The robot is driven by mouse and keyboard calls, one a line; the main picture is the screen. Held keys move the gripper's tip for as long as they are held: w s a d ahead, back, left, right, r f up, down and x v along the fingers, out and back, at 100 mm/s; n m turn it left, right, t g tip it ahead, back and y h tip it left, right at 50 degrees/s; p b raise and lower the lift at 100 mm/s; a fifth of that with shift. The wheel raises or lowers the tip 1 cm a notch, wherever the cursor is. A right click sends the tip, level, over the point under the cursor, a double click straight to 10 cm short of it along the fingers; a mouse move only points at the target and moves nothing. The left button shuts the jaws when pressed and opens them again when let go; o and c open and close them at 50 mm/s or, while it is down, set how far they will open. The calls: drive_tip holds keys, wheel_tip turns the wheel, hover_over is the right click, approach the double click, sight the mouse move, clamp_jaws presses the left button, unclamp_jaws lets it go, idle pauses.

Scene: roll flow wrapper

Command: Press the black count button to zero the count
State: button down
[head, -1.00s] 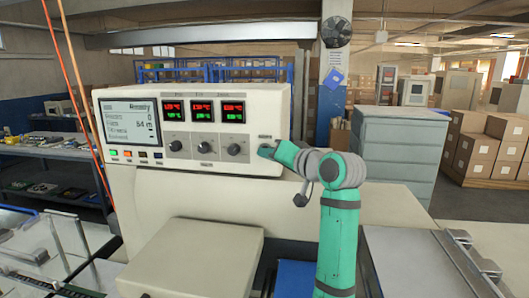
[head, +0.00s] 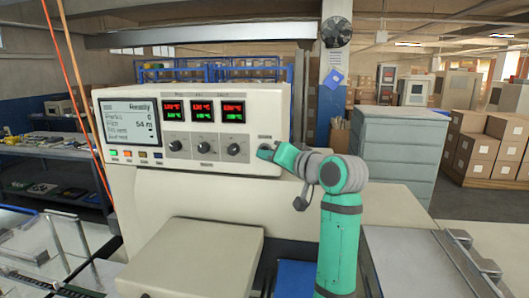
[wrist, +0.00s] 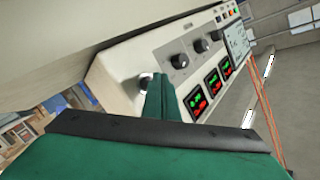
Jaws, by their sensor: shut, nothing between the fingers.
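The cream control panel (head: 188,97) faces me in the head view. At its far right, below a small label, my gripper (head: 266,152) is shut and empty, with its tips right at the panel face. In the wrist view the closed green fingers (wrist: 161,92) reach to a control with a pale ring (wrist: 146,80) at the end of the knob row. The screen (head: 129,122) reads Ready, with 0 on the packs line.
Three black knobs (head: 204,148) sit left of my gripper, below three red and green readouts (head: 201,111). Small coloured buttons (head: 128,154) line up below the screen. A cream cover (head: 193,255) stands out below the panel. A grey cabinet (head: 397,150) is behind my arm.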

drive_tip(key=shift+s+a, duration=0.25)
drive_tip(key=shift+s, duration=1)
drive_tip(key=shift+s+a, duration=0.25)
drive_tip(key=shift+s, duration=1)
drive_tip(key=shift+w, duration=0.1)
